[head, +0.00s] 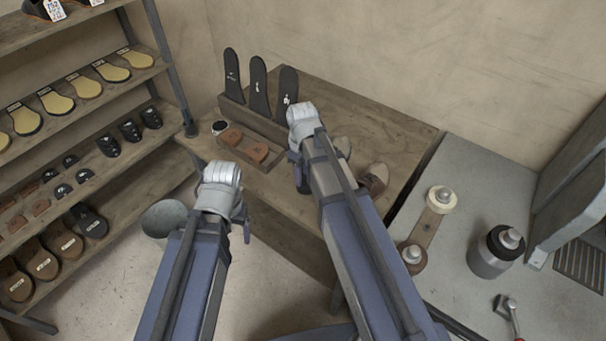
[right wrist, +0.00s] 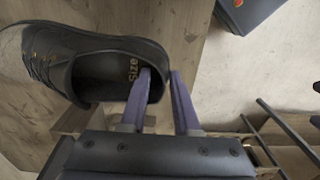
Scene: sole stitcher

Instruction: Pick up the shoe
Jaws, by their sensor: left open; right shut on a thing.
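A black lace-up shoe (right wrist: 105,62) with "Size" lettering on its insole fills the upper left of the right wrist view. My right gripper (right wrist: 162,76) is shut on its heel wall, with one purple finger inside the opening and one outside. In the head view my right gripper (head: 297,168) is over the wooden table (head: 350,108); the shoe is mostly hidden there by my arm. Whether it touches the table I cannot tell. My left gripper (head: 246,228) is open and empty, in front of the table's left edge.
Insoles stand in a holder (head: 262,122) at the table's back, with a small tray (head: 249,153) of brown pieces before it. A shelf rack (head: 160,68) stands left, a grey bench (head: 462,235) right.

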